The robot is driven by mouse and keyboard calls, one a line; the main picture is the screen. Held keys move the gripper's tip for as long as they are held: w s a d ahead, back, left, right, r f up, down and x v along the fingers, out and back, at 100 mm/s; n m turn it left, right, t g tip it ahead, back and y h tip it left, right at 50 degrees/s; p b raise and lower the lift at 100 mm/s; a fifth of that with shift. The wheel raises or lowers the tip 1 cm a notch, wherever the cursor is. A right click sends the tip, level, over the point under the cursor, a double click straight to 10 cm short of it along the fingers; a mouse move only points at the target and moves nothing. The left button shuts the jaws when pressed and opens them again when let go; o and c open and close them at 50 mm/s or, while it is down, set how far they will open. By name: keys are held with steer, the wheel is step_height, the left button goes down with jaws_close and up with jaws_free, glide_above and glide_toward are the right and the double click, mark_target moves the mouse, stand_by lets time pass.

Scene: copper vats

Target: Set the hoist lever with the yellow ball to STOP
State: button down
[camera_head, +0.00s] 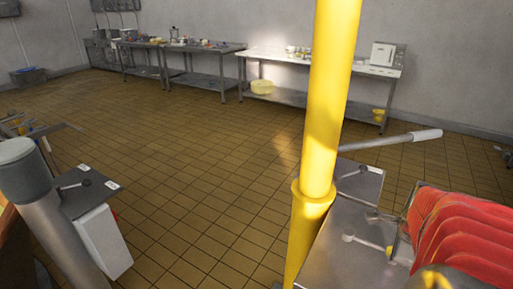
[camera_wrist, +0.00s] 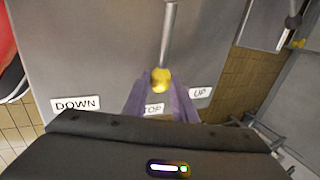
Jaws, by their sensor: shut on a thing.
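The hoist lever (camera_wrist: 168,38) is a grey rod that ends in a yellow ball (camera_wrist: 161,78) in the wrist view. My gripper (camera_wrist: 160,90) has its two purple fingers shut on the ball, one on each side. The ball is just above the STOP label (camera_wrist: 153,109), whose left part is hidden by a finger. The DOWN label (camera_wrist: 76,104) is to the left and the UP label (camera_wrist: 201,92) to the right. In the head view, a small yellow ball (camera_head: 389,250) shows on a lever at the metal box, beside the red ribbed shape; the fingers are not clear there.
A thick yellow post (camera_head: 323,140) stands in front of the metal box (camera_head: 345,262). Another panel with a dark-knobbed lever (camera_head: 80,184) stands at left. Benches (camera_head: 205,55) line the back wall. The tiled floor (camera_head: 190,150) between is clear.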

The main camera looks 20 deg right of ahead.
steer(key=c, duration=1.5)
jaws_free()
steer(key=shift+w, duration=0.1)
steer(key=shift+o, duration=0.2)
steer(key=shift+r, duration=0.1)
step_height(320, 180, up, 10)
